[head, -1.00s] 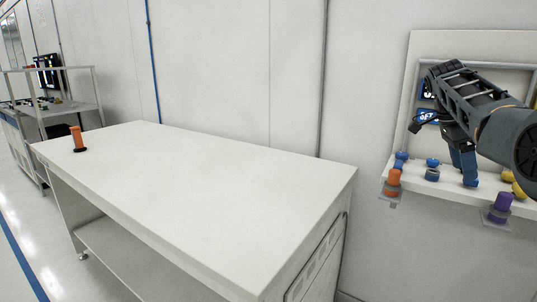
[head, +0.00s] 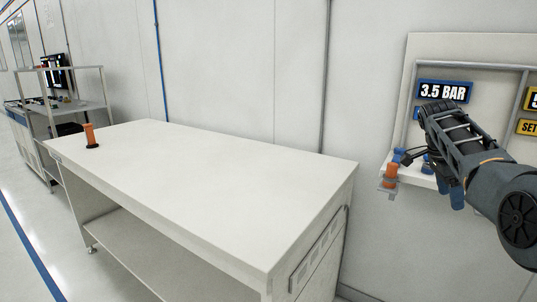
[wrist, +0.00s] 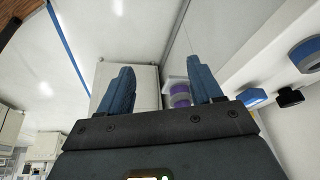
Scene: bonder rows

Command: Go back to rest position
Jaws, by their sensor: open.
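My gripper (head: 456,192) is in front of the wall panel's shelf at the right of the head view, its blue fingers pointing down. In the wrist view my gripper (wrist: 161,84) is open, with its two blue fingers apart and nothing held. A purple cylinder (wrist: 180,96) shows beyond the fingers, close to the right one in the picture. My arm hides part of the shelf and whatever stands behind it.
The wall panel bears a "3.5 BAR" sign (head: 443,92). An orange cylinder (head: 390,175) sits at the shelf's left end. A long white table (head: 210,185) is mostly bare, with another orange piece (head: 90,136) at its far-left corner.

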